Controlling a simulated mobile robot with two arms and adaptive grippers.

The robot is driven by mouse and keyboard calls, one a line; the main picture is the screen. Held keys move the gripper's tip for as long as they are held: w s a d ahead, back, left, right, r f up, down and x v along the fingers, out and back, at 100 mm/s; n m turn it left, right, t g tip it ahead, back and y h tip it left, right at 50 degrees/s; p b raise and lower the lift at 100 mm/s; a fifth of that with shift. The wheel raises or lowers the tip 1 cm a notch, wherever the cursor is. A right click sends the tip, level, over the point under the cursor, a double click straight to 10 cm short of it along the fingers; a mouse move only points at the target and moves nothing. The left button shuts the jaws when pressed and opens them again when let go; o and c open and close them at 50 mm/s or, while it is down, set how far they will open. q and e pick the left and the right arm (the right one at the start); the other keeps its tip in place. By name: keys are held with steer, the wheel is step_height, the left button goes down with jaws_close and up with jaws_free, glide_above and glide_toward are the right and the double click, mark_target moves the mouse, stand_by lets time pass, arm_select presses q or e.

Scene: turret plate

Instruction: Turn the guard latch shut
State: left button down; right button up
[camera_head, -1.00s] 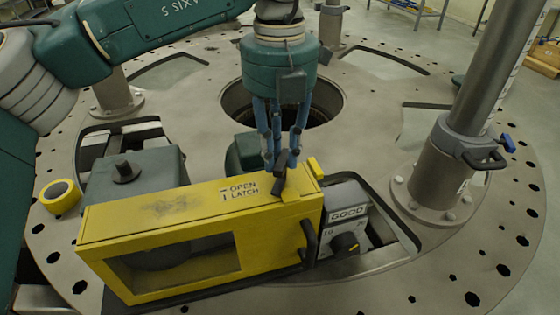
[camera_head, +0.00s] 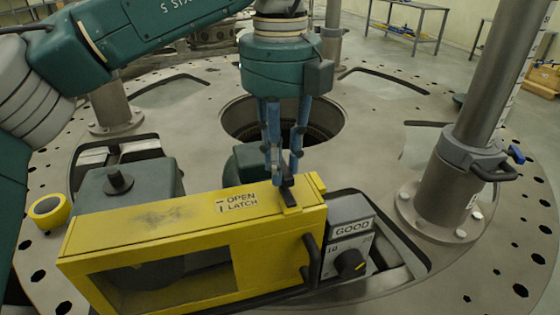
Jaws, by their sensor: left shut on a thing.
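The yellow guard box (camera_head: 150,228) stands on the plate with a window in its front and "OPEN LATCH" lettering on top. The small black guard latch (camera_head: 288,196) sits on top near its right end, beside a yellow tab (camera_head: 317,183). My left gripper (camera_head: 283,177) points down from above with its blue fingers closed on the latch's upper part. The fingers partly hide the latch, and its exact angle is hard to tell. My right gripper is not in view.
A thick metal post (camera_head: 449,185) stands at right. A yellow tape roll (camera_head: 48,211) lies at left. A round hole (camera_head: 240,118) opens behind.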

arm_select(q)
steer(key=shift+w+r, duration=0.1)
steer(key=shift+r, duration=0.05)
steer(key=c, duration=1.5)
jaws_free()
step_height(320, 180, up, 12)
steer(key=shift+f, duration=0.1)
